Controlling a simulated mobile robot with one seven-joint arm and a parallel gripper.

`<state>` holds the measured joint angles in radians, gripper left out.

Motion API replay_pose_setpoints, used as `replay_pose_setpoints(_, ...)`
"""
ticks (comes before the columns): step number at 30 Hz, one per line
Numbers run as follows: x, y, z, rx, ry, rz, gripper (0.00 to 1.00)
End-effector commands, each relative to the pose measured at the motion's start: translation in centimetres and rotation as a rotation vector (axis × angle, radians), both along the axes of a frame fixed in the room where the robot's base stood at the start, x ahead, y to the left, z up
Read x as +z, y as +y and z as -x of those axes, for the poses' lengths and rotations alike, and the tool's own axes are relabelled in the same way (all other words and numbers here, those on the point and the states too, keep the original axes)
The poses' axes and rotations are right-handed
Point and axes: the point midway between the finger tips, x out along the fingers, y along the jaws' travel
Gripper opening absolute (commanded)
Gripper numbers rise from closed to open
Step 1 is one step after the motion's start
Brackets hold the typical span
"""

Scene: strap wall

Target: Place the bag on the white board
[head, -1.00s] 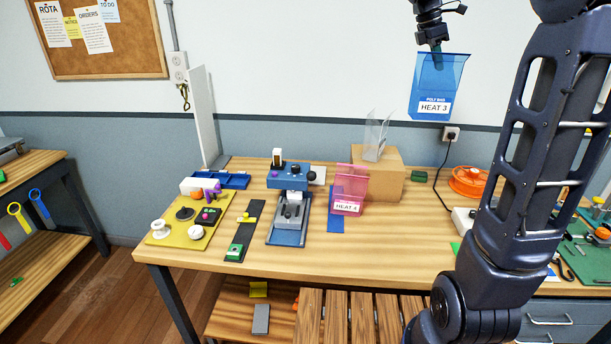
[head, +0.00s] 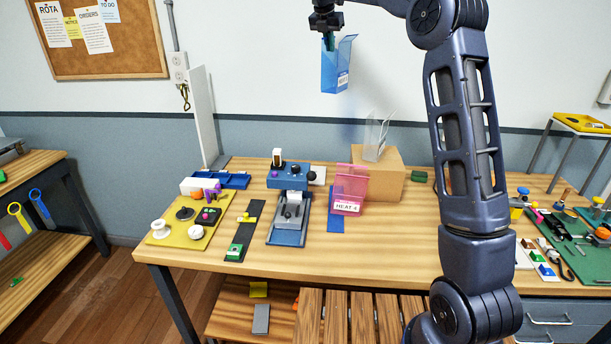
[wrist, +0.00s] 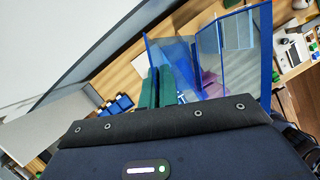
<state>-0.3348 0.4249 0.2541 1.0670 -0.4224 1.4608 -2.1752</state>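A translucent blue bag (head: 335,68) with a white label hangs from my gripper (head: 328,42), high above the table and in front of the wall. In the wrist view, the green fingers (wrist: 157,86) are shut on the edge of the blue bag (wrist: 238,50). A tall white board (head: 203,115) stands upright at the table's back left, to the left of my gripper. A pink bag (head: 349,190) labelled HEAT 4 stands on the table at a blue strip (head: 336,215).
A blue press (head: 289,205) stands mid-table. A yellow mat (head: 180,228) with several small parts lies at left. The table's front middle is clear.

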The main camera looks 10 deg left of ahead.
Motion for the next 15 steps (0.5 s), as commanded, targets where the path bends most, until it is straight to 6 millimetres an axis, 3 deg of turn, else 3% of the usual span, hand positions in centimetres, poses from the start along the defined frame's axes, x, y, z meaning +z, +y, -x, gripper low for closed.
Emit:
replay_pose_setpoints(1, -0.3, 2.0, -0.7, 0.053, 0.0, -0.003, 0.0)
replay_pose_setpoints(3, -0.5, 4.1, -1.3, 0.118, -0.003, -0.004, 0.0)
replay_pose_setpoints(6, -0.8, 6.2, -1.9, 0.188, -0.006, -0.006, 0.0)
replay_pose_setpoints(15, -1.4, 10.7, -3.0, 0.327, -0.015, -0.011, 0.0)
